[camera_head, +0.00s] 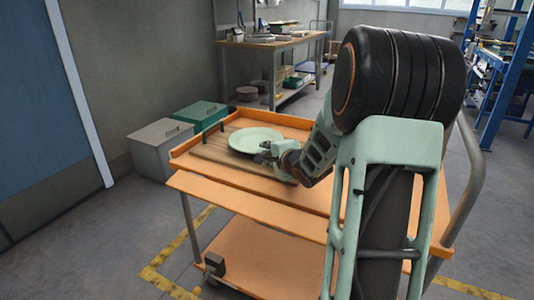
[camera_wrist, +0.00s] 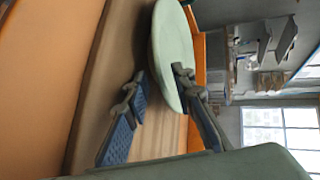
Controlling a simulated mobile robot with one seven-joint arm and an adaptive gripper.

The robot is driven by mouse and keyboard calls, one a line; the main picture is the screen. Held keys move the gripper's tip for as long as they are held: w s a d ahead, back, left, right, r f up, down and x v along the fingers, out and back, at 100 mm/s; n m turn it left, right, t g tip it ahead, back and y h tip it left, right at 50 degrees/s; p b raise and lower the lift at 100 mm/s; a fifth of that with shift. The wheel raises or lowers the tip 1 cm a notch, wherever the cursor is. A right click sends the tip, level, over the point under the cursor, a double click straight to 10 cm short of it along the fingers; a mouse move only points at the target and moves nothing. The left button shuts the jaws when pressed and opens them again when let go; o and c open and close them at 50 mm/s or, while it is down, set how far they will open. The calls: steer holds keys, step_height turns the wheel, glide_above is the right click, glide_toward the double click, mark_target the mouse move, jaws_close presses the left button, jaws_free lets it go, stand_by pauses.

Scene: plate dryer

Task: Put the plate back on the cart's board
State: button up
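The pale green round plate (camera_head: 256,139) lies about flat at the wooden board (camera_head: 215,151) on the orange cart (camera_head: 240,204). I cannot tell whether its whole underside touches the board. My gripper (camera_head: 268,150) is at the plate's near right rim. In the wrist view, the plate (camera_wrist: 170,45) is seen at a steep slant over the board (camera_wrist: 165,135). My gripper (camera_wrist: 158,79) has its two blue-padded fingers well apart. One fingertip overlaps the plate's face, and the other is beyond the plate's opposite side, so the rim appears to be between them without being squeezed.
A grey bin (camera_head: 160,148) and a green bin (camera_head: 197,115) stand on the floor left of the cart. A workbench (camera_head: 270,42) with stacked items is behind. My arm hides the cart's right part. Floor in front left is clear.

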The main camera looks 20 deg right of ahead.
steer(key=shift+r, duration=0.15)
steer(key=shift+s+r, duration=0.2)
steer(key=shift+s, duration=0.1)
steer(key=p+v, duration=0.5)
steer(key=v, duration=0.5)
steer(key=shift+s+a+r, duration=0.1)
steer(key=shift+s+r, duration=0.05)
steer(key=shift+s, duration=0.05)
steer(key=shift+s+p, duration=0.35)
steer(key=shift+s, duration=0.1)
